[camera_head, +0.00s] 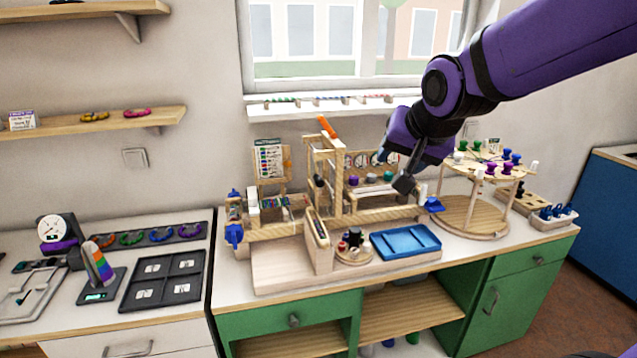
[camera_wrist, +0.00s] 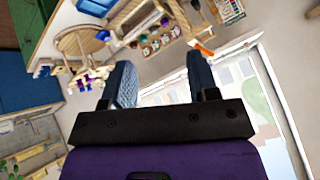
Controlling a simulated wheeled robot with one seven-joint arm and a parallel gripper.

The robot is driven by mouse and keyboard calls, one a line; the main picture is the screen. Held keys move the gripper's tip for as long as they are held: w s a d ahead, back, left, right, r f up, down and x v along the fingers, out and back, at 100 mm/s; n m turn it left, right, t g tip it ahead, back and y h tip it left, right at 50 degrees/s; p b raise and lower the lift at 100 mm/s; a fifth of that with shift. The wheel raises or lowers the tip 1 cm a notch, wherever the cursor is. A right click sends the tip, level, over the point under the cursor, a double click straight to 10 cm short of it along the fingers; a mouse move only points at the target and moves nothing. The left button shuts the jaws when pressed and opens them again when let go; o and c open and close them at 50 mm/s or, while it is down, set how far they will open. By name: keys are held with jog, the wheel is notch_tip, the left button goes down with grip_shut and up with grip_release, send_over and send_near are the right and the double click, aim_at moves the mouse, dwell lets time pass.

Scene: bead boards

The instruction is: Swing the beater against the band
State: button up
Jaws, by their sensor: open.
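A wooden frame (camera_head: 336,180) stands at the back of the bench, with an orange-tipped bar (camera_head: 326,126) tilted at its top. A small dark knob (camera_head: 319,181) shows at the frame's left post; I cannot tell whether it is the beater's head. The orange tip also shows in the wrist view (camera_wrist: 203,48). No band can be made out for certain. My gripper (camera_head: 394,168) is in the air to the right of the frame, apart from it. In the wrist view its two blue-grey fingers (camera_wrist: 160,65) are spread wide with nothing between them.
A round tiered wooden stand (camera_head: 472,215) with coloured pegs stands to the right, close to my arm. A blue tray (camera_head: 405,242) lies at the front. A bead chart (camera_head: 269,160) stands left of the frame. The window (camera_head: 350,40) is behind.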

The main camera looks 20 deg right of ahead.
jog(key=w+a+f+m+t+y, duration=0.15)
jog(key=w+f+m, duration=0.3)
jog(key=w, duration=0.65)
jog(key=m+t+y, duration=0.1)
jog(key=m+t, duration=0.4)
jog(key=m, duration=0.6)
send_near(321, 185)
notch_tip(321, 185, up, 4)
jog(key=s+a, duration=0.2)
jog(key=w+f+m+t+h, duration=0.2)
jog(key=w+f+m+t, duration=0.1)
jog(key=f+m, duration=0.5)
jog(key=shift+m, duration=0.55)
jog(key=w, duration=0.3)
jog(key=w+r, duration=0.1)
jog(key=w, duration=0.7)
jog(key=shift+d+r, duration=0.2)
jog(key=shift+r, duration=0.05)
